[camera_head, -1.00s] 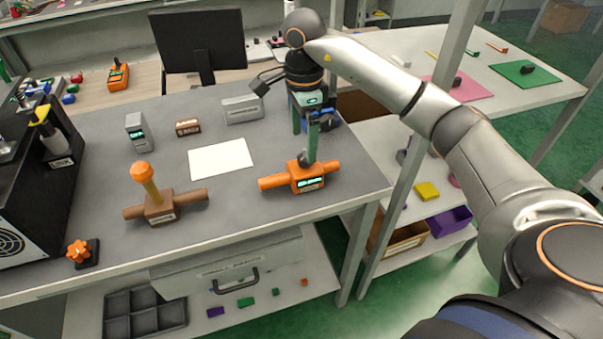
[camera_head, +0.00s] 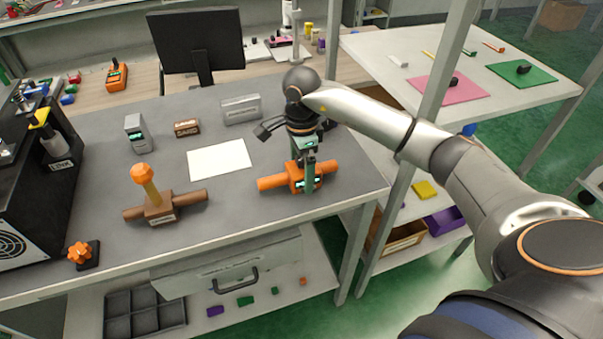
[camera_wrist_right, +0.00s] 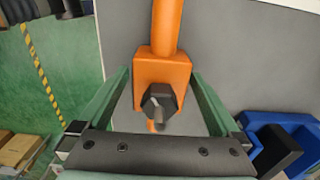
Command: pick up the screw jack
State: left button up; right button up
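My left gripper is not in view.
A brown fixture (camera_head: 160,212) with an orange-topped lever stands to the left. A white sheet (camera_head: 219,160) lies behind, near small grey and brown boxes. An orange star knob (camera_head: 82,252) and a black machine (camera_head: 35,190) are at far left. A grey post (camera_head: 430,110) stands right of the bench.

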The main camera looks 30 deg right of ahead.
jog(key=c, duration=1.5)
jog(key=shift+r, duration=0.2)
